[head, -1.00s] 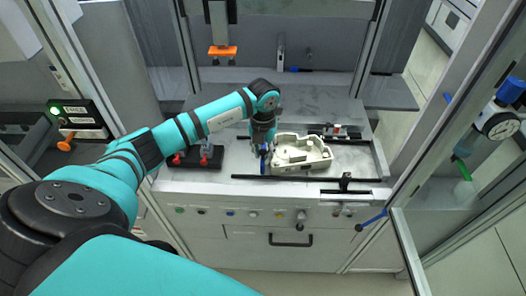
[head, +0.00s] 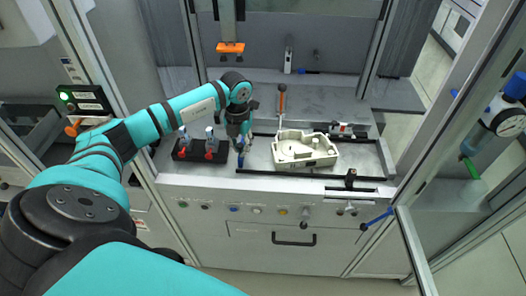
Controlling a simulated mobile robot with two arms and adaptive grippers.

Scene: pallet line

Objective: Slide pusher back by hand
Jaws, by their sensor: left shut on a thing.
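A pale cream, tray-like housing (head: 305,151) sits on the grey bench between two dark rails. My left gripper (head: 241,150) points down just left of the housing, apart from it. It is shut on a small blue-handled part (head: 241,160), which looks like the pusher, near the left end of the front rail (head: 310,174). The fingers and wrist hide most of this part. My right gripper is not in view.
A dark stand (head: 190,154) with two red-and-clear valve-like parts is close on the left. An orange-handled tool (head: 282,100) stands behind the housing. An orange block (head: 230,48) hangs above the bench. A glass door frame (head: 440,130) bounds the right side.

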